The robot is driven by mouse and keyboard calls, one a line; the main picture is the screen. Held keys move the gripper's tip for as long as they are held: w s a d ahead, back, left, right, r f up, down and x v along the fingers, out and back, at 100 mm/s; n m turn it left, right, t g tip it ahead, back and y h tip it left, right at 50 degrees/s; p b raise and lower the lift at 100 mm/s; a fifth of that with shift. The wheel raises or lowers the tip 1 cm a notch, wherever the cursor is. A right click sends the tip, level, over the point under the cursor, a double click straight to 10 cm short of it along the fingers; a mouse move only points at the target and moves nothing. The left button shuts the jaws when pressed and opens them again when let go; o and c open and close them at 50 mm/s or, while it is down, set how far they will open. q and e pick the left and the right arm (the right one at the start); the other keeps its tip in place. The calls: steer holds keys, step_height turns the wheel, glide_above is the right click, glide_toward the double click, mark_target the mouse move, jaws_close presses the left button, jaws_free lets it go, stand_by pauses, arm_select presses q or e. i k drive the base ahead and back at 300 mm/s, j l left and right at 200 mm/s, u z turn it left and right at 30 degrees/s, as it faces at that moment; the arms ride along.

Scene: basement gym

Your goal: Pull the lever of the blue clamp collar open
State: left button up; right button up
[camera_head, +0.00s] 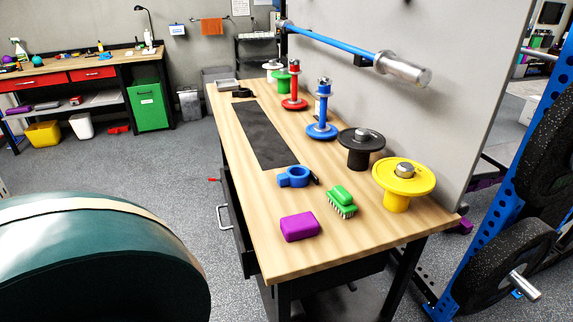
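The blue clamp collar (295,177) lies on the wooden workbench (262,262), just off the near right corner of the black mat. It is a blue ring with a dark lever (315,180) at its right side. The lever is small in the picture, and I cannot tell whether it is open or shut. Neither my left nor my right gripper is in view.
A purple block (300,227) and a green brush (341,202) lie nearer on the bench. Yellow (403,178), black (361,146) and blue (321,129) stands line its right side. A black mat (262,135) lies flat. A large teal rounded object (100,265) fills the lower left.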

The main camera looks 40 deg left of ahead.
mark_target(313, 177)
steer(key=i+l+u, duration=0.15)
steer(key=u, duration=0.25)
steer(key=i+l+u, duration=0.15)
steer(key=l+u, duration=0.25)
steer(key=i+l+u, duration=0.1)
steer(key=u, duration=0.35)
steer(key=i+l+u, duration=0.1)
steer(key=l+u, duration=0.75)
steer(key=k+l+u, duration=0.1)
steer(key=l+u, duration=0.35)
steer(key=l, duration=0.6)
